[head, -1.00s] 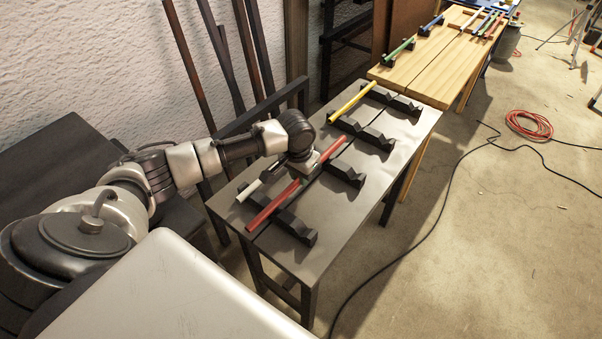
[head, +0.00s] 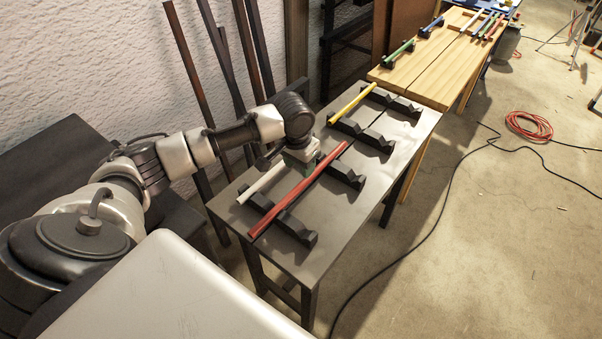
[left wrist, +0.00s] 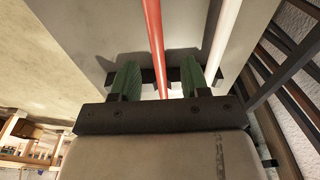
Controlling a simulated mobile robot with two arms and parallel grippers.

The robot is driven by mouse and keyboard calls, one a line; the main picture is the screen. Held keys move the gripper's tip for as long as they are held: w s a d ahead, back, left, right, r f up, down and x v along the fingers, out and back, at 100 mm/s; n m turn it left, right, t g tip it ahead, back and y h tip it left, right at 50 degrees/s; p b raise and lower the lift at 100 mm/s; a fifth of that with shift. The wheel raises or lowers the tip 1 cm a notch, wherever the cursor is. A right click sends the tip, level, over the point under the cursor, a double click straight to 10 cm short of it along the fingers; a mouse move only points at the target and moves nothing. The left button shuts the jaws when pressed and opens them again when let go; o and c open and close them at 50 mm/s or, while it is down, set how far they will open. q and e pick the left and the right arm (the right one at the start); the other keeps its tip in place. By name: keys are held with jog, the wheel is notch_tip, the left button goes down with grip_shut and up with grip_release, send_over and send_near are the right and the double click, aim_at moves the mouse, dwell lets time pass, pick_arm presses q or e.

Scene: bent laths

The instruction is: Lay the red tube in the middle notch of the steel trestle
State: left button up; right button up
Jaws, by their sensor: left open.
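The red tube (head: 298,190) lies across two dark notched bars on the grey table, the near bar (head: 304,235) and the far bar (head: 350,179). It appears to sit in their middle notches, with a white tube (head: 262,183) to its left. The white tube (left wrist: 223,35) is outside the fingers. My right gripper is not in view.
A yellow tube (head: 352,104) lies on another pair of notched bars farther along the grey table (head: 400,150). A wooden table (head: 438,75) with more tubes stands beyond. Dark bars lean against the wall at left. A black cable (head: 408,230) and red coil (head: 530,124) lie on the floor.

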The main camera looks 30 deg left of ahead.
aim_at(298, 185)
pick_arm(q)
notch_tip(298, 185, up, 7)
jog(key=shift+s, duration=0.45)
jog(key=shift+f, duration=0.1)
